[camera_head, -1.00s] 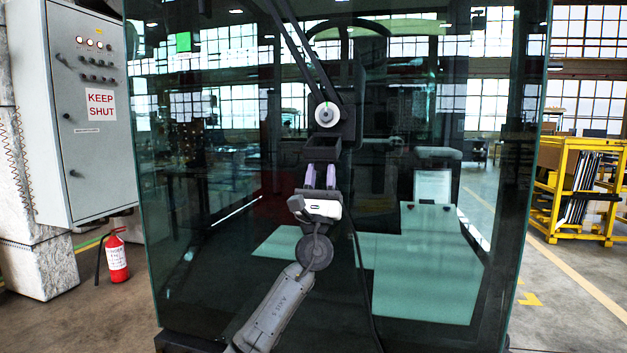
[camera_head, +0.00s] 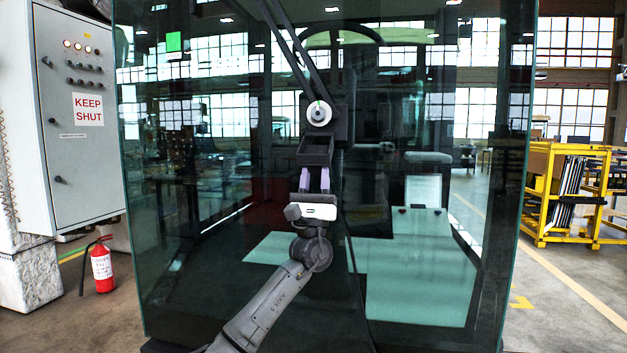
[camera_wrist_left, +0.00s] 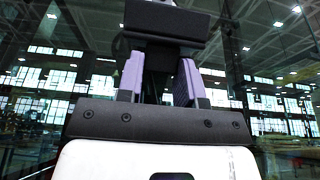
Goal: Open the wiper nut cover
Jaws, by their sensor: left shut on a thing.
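The wiper nut cover (camera_head: 316,152) is a dark boxy piece just below the round pale wiper nut (camera_head: 319,113), at the base of the black wiper arm (camera_head: 291,55). The nut is exposed, and the cover hangs swung down from it. My left gripper (camera_head: 316,178) reaches up from below, its purple fingers shut on the cover's lower part. In the left wrist view, the cover (camera_wrist_left: 165,22) is a dark block at the top, and the gripper (camera_wrist_left: 160,72) has a finger on each side beneath it. The exact contact is partly hidden. My right gripper is not in view.
The large glass pane (camera_head: 200,240) stands behind my left arm. A grey cabinet (camera_head: 80,140) and a red fire extinguisher (camera_head: 103,266) are at the left. A yellow rack (camera_head: 565,195) stands at the right, with open floor before it.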

